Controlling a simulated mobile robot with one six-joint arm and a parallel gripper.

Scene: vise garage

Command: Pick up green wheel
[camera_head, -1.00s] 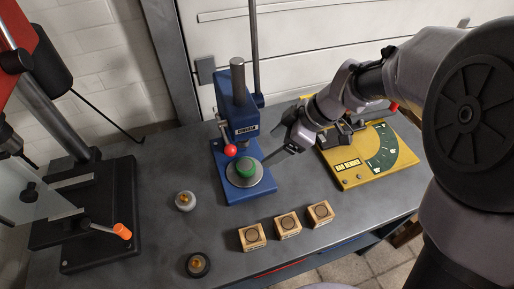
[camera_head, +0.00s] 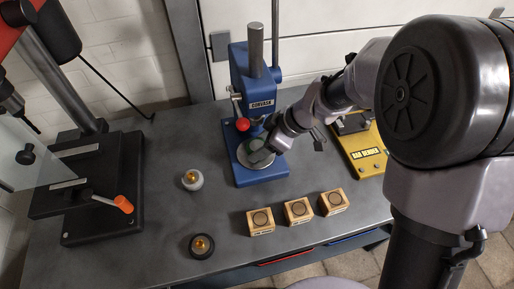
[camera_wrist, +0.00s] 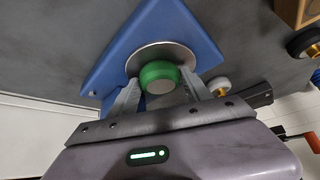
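The green wheel (camera_wrist: 158,72) sits on the round metal plate (camera_wrist: 190,54) of the blue arbor press (camera_head: 262,174). In the head view the green wheel (camera_head: 256,144) is mostly hidden behind my gripper (camera_head: 262,153). In the wrist view my gripper (camera_wrist: 160,84) is open, with one finger on each side of the wheel's near part. I cannot tell whether the fingers touch it.
The press's red-knobbed lever (camera_head: 242,125) is close to my gripper. A yellow bar bender (camera_head: 366,160) stands to the right. Three wooden blocks (camera_head: 298,211), a white wheel (camera_head: 192,180) and a black wheel (camera_head: 201,246) lie in front. A drill press (camera_head: 112,190) stands left.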

